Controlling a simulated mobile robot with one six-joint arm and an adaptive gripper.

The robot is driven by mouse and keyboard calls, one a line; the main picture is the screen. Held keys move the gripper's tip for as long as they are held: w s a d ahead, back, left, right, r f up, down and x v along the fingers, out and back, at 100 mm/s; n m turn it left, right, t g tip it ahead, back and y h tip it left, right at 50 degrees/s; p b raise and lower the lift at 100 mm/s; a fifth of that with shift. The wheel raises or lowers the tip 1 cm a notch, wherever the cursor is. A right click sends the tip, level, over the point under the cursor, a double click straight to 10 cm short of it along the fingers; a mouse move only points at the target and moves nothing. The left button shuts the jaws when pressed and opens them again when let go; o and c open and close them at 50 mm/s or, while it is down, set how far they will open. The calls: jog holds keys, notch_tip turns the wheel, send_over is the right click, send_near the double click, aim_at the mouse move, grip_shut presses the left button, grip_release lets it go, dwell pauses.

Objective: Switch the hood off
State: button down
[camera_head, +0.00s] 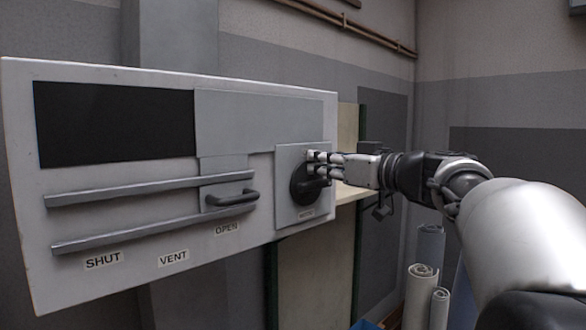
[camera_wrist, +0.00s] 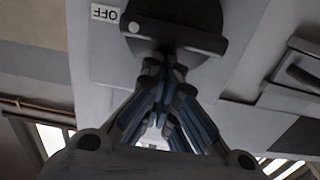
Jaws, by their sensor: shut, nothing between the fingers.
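A black round knob (camera_head: 301,187) with a raised bar handle sits on a light grey plate (camera_head: 288,212) at the right end of the white panel. In the wrist view the knob (camera_wrist: 160,12) is at the top, and a white dot marks the left end of its bar (camera_wrist: 185,38). An upside-down OFF label (camera_wrist: 105,13) is just left of the knob, near the dot. My gripper (camera_head: 312,163) is shut and empty, its fingertips at the knob. In the wrist view my gripper (camera_wrist: 168,60) has its tips close against the bar's edge; contact is unclear.
The white panel (camera_head: 130,270) carries a dark window (camera_head: 110,122), two rails (camera_head: 150,232) and a sliding grey door with a handle (camera_head: 232,198) above the OPEN label (camera_head: 226,229). SHUT and VENT labels are further left. Rolled sheets (camera_head: 420,285) stand below my arm.

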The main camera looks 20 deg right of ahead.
jog(key=b+v, duration=0.4)
jog(key=v, duration=0.5)
dwell(0.6)
